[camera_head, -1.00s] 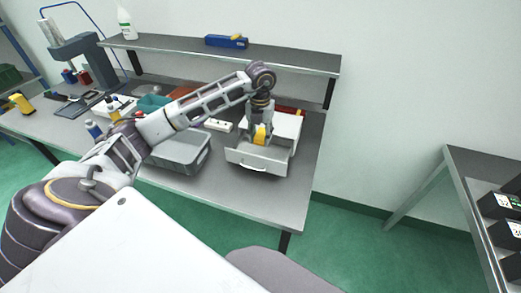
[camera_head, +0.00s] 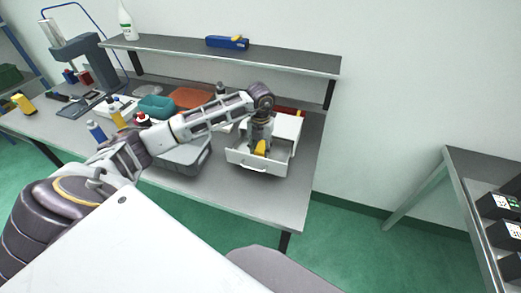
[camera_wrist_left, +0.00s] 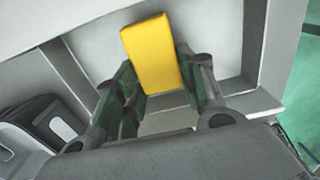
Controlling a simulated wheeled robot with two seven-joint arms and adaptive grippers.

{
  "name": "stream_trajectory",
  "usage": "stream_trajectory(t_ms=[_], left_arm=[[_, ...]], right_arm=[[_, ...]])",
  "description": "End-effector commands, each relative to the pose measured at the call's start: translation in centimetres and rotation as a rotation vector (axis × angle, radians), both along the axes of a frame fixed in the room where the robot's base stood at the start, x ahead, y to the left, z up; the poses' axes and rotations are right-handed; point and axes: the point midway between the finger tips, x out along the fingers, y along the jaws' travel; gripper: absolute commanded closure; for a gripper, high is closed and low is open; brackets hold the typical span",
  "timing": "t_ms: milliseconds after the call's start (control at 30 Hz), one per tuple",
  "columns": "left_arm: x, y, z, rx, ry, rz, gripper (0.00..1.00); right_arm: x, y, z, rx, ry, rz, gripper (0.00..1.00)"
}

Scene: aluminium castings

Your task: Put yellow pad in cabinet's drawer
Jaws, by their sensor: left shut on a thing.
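The yellow pad (camera_head: 260,147) is at the tips of my left gripper (camera_head: 257,144), inside the open drawer (camera_head: 257,163) of the white cabinet (camera_head: 288,127). In the left wrist view the yellow pad (camera_wrist_left: 151,53) stands between the two fingers of my left gripper (camera_wrist_left: 158,75), which is shut on it. The drawer's light walls surround the pad there. Whether the pad touches the drawer floor I cannot tell. My right gripper is not in view.
A grey bin (camera_head: 184,156) stands just left of the drawer. A teal container (camera_head: 156,106) and an orange tray (camera_head: 193,97) lie behind it. A shelf (camera_head: 235,55) with a blue box (camera_head: 227,42) runs above the table. The table's front right corner (camera_head: 285,207) is clear.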

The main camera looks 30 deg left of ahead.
Motion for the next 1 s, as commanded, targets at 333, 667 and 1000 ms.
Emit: stream_trajectory(t_ms=[333,667,1000], left_arm=[[0.00,0.00,-1.04,0.000,-0.001,-0.001,0.79],[0.00,0.01,-1.33,0.000,-0.001,-0.001,0.52],[-0.01,0.01,-1.31,0.000,-0.001,-0.001,0.38]], right_arm=[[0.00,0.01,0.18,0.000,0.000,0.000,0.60],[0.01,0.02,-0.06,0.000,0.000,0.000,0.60],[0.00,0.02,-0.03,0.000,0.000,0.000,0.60]])
